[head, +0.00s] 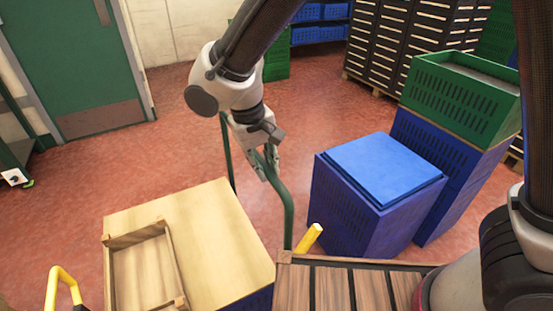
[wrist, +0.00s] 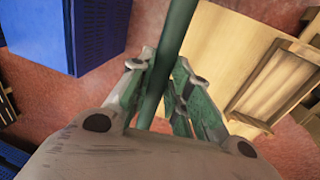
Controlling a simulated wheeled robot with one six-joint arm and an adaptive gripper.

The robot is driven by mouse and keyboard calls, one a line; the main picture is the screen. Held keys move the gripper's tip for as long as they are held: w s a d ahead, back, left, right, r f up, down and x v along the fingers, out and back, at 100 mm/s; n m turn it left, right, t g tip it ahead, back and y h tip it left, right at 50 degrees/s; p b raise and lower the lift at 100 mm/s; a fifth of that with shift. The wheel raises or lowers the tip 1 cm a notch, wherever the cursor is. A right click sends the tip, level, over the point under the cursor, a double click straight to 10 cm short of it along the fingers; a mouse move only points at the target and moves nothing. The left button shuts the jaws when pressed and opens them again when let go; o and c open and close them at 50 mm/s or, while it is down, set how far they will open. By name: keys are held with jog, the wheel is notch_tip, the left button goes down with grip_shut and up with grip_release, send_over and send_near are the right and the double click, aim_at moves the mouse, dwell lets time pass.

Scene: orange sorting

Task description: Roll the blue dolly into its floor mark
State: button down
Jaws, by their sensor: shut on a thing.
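My gripper (head: 268,165) is shut on a green tubular handle (head: 289,215), on the bar between its two uprights. The wrist view shows the green tube (wrist: 173,60) running between my fingers (wrist: 160,90). One upright goes down behind a box with a pale wooden top (head: 225,225), and the other goes down behind a slatted wooden surface. A strip of blue side (head: 262,298) shows under the wooden top. I cannot tell whether this is the blue dolly; its wheels are hidden. No floor mark is visible.
Blue crates with a flat blue lid (head: 385,168) stand close on the right, beside a stack with a green crate (head: 462,95). An empty wooden tray (head: 112,270) lies on the wooden top. The slatted wood (head: 340,290) is in front. Red floor (head: 120,165) is clear toward the green door (head: 70,55).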

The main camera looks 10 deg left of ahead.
jog(key=shift+s+a, duration=0.1)
jog(key=shift+a, duration=0.1)
jog(key=c, duration=1.3)
grip_release()
jog(key=shift+a, duration=0.15)
jog(key=r, duration=0.4)
jog(key=s+a+r, duration=0.1)
jog(key=r, duration=0.7)
jog(key=shift+s+a, duration=0.2)
jog(key=shift+a, duration=0.2)
jog(key=shift+f, duration=0.1)
